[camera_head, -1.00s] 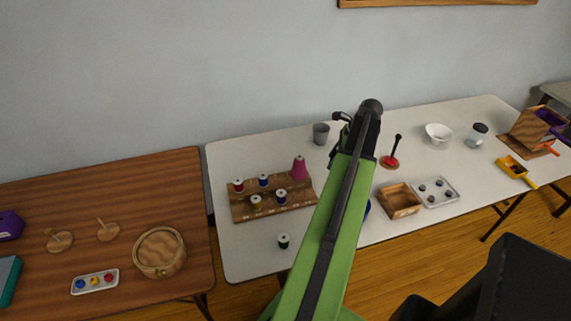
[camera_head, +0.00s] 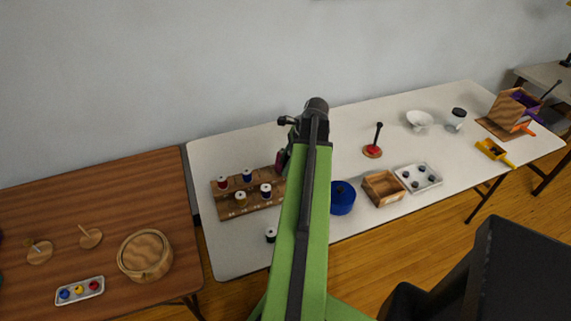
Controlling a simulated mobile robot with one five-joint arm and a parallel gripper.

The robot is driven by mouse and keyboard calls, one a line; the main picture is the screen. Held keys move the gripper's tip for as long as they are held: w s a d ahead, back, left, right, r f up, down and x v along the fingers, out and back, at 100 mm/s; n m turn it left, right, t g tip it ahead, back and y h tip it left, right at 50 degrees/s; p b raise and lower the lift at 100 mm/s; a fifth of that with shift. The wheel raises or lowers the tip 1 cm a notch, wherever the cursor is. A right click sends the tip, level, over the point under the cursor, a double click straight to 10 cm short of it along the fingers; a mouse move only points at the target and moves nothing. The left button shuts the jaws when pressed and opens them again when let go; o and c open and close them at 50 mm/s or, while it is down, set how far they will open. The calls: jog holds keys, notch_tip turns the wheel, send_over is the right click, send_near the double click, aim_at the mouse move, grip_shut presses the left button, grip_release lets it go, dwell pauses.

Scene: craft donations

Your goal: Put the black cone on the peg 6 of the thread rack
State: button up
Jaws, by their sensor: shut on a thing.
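The wooden thread rack (camera_head: 228,208) lies on the white table, left of my arm, which hides its right end. It bears a red spool (camera_head: 222,182), a blue spool (camera_head: 247,176), a gold spool (camera_head: 240,199) and a dark blue spool (camera_head: 265,190). A magenta cone (camera_head: 281,161) at its back right is mostly hidden by my arm. My gripper (camera_head: 289,122) is above and behind the rack's right end, seen from behind and partly hidden. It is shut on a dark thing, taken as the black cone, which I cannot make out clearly. Peg 6 cannot be picked out.
A dark spool (camera_head: 271,236) stands in front of the rack. A blue round tin (camera_head: 342,197), an open wooden box (camera_head: 382,189) and a tray (camera_head: 418,187) lie right of my arm. A brown table (camera_head: 90,208) with a round wooden box (camera_head: 145,256) stands at left.

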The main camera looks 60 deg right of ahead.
jog(key=shift+f+b, duration=1.75)
jog(key=shift+f, duration=0.15)
jog(key=shift+a+f, duration=0.1)
jog(key=shift+f, duration=0.05)
jog(key=shift+f+b, duration=1.7)
jog(key=shift+b, duration=0.15)
jog(key=o, duration=1.5)
jog(key=shift+r, duration=0.1)
jog(key=p+v, duration=1.6)
jog(key=v, duration=0.1)
jog(key=shift+r, duration=0.1)
